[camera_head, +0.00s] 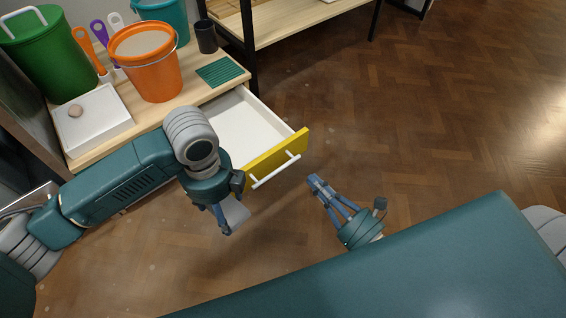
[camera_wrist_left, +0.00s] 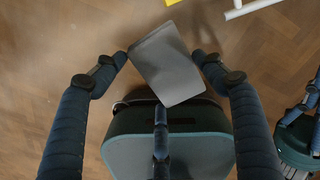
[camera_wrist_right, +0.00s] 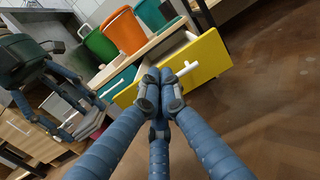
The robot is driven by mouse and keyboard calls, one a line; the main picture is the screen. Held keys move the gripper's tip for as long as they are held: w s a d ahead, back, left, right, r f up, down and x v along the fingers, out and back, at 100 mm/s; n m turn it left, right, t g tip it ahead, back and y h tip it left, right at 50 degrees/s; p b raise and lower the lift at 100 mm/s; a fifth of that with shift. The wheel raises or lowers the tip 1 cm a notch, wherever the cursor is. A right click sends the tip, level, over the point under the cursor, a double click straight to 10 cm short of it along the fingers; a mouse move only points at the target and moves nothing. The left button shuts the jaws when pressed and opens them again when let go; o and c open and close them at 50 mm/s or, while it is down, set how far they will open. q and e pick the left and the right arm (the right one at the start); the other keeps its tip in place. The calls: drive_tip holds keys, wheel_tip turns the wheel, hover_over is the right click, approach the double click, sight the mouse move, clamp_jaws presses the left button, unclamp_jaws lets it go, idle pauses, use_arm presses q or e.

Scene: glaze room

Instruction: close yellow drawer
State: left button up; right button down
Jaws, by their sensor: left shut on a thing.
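The yellow drawer (camera_head: 283,158) stands pulled out from the wooden bench, with a white, empty interior in the part that shows. Its white bar handle (camera_head: 272,172) faces me, and the yellow front also shows in the right wrist view (camera_wrist_right: 208,60). My left gripper (camera_head: 226,222) is in front of the drawer's left part, shut on a flat grey object (camera_wrist_left: 168,65), which also shows in the head view (camera_head: 237,212). My right gripper (camera_head: 314,181) is shut and empty, its fingertips together just right of the handle and apart from it.
On the bench (camera_head: 200,92) stand an orange bucket (camera_head: 150,75), a green bucket (camera_head: 45,60), a teal bucket (camera_head: 168,14), a dark cup (camera_head: 206,37), a green ribbed mat (camera_head: 222,71) and a white tray (camera_head: 98,128) bearing a small lump. The floor to the right is clear.

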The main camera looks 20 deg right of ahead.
use_arm(q)
drive_tip(key=shift+s+d+f+m, duration=0.2)
drive_tip(key=shift+d+f+m, duration=0.2)
drive_tip(key=shift+f+m, duration=0.25)
use_arm(e)
wheel_tip(320, 180, down, 2)
drive_tip(key=s+n, duration=0.1)
use_arm(q)
drive_tip(key=shift+d, duration=0.1)
drive_tip(key=shift+f+b, duration=0.15)
drive_tip(key=shift+b, duration=0.15)
wheel_tip(320, 180, down, 3)
drive_tip(key=b, duration=0.2)
drive_tip(key=shift+b, duration=0.4)
use_arm(e)
approach(276, 152)
drive_tip(key=shift+n, duration=0.4)
drive_tip(key=x, duration=0.7)
drive_tip(key=shift+r, duration=0.1)
drive_tip(key=shift+w, duration=0.1)
